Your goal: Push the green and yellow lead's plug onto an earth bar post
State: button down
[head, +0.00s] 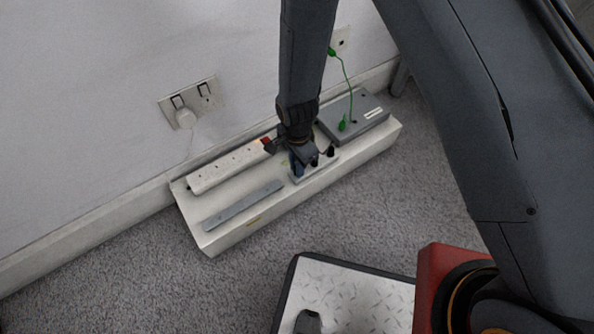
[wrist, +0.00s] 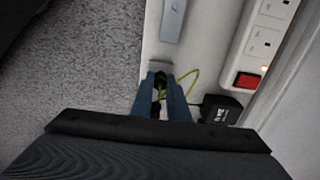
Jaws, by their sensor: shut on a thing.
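My gripper (head: 297,170) is low over the right half of a long white trunking box (head: 222,238). In the wrist view its fingers (wrist: 162,84) are shut on a green plug (wrist: 159,80). A thin green and yellow lead (wrist: 190,86) loops out to the right of the fingers. A small pale plate (head: 322,168) with dark posts lies on the box under and beside my gripper. It may be the earth bar, and its edge (wrist: 160,66) shows just beyond the fingertips. The fingers hide whether the plug touches a post.
A white power strip (head: 226,172) with a red switch runs along the wall side. A grey strip (head: 242,206) lies left of my gripper. A grey case (head: 362,111) with a green lead (head: 348,80) stands right. A black adapter (wrist: 221,109) sits close to the fingers.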

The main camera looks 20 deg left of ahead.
jog(key=shift+r, duration=0.15)
jog(key=shift+r+p, duration=1.65)
jog(key=shift+p, duration=0.25)
jog(key=shift+s+a, duration=0.35)
jog(key=s+a+p, duration=0.1)
jog(key=s+a, duration=0.1)
jog(key=s+a+r+p, duration=0.1)
jog(key=s+a+p, duration=0.3)
jog(key=s, duration=0.1)
jog(key=shift+a+r, duration=0.25)
jog(key=shift+a, duration=0.1)
notch_tip(320, 180, down, 2)
jog(key=shift+w+d+f+b, duration=0.1)
jog(key=shift+b, duration=0.2)
jog(key=shift+f, duration=0.65)
jog(key=shift+f, duration=0.4)
